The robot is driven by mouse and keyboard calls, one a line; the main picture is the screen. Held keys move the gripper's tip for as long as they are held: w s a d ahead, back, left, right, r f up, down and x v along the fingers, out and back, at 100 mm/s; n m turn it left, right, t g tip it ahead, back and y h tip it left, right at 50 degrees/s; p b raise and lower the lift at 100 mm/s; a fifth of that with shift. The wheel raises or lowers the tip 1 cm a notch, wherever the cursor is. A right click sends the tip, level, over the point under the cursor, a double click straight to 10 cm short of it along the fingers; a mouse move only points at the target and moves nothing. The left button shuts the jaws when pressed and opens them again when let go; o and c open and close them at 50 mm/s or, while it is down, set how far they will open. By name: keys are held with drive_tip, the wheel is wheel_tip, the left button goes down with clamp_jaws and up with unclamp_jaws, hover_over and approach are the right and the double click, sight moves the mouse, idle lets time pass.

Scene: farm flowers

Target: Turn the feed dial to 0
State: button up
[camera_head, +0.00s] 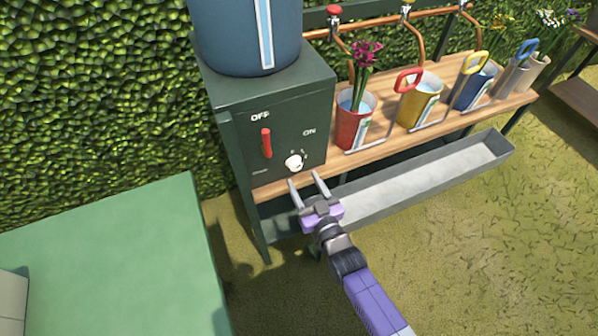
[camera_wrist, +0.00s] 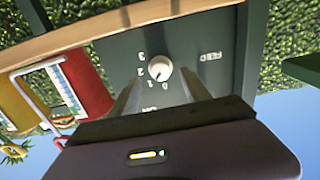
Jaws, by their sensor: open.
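The feed dial is a small round white knob (camera_head: 293,161) on the front of the dark green control box (camera_head: 225,110).
A red lever (camera_head: 266,143) sits left of the dial, between OFF and ON labels. A blue tank (camera_head: 240,35) stands on the box. A red bucket (camera_head: 354,125) is close by on the wooden shelf (camera_head: 383,139). A grey trough (camera_head: 425,178) lies right of my gripper.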

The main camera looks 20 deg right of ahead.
sight(297, 169)
drive_tip(key=shift+w, duration=2.5)
clamp_jaws()
